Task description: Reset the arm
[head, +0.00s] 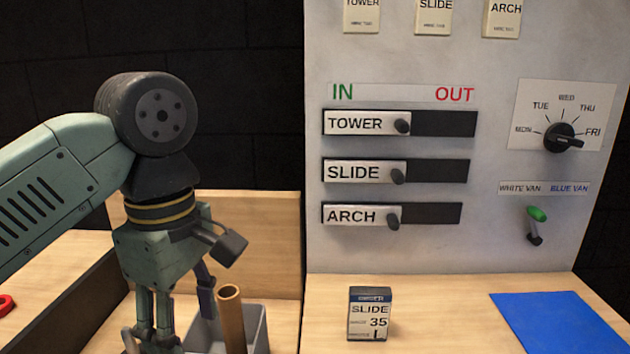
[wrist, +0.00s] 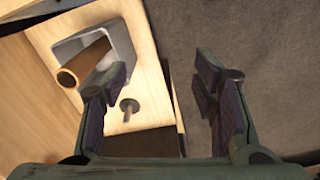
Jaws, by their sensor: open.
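My green-grey arm stands at the left of the head view, bent at a dark round joint, with its hand pointing down. My gripper (wrist: 165,90) is open in the wrist view, with two dark purple-grey finger pads well apart and nothing between them. In the head view the gripper's lower part is at the bottom left, in front of a grey bin, and its fingertips are partly cut off by the frame's edge. A brown tube (head: 231,318) stands tilted in the grey bin (head: 258,325); the tube (wrist: 84,64) and bin (wrist: 124,45) also show in the wrist view.
A panel at the right carries TOWER (head: 366,123), SLIDE (head: 364,171) and ARCH (head: 361,215) sliders, a day dial (head: 560,138) and a green-tipped lever (head: 536,222). A small SLIDE box (head: 369,314) and blue mat (head: 555,322) are on the wooden counter. A low dark wall (head: 75,300) runs beside my arm.

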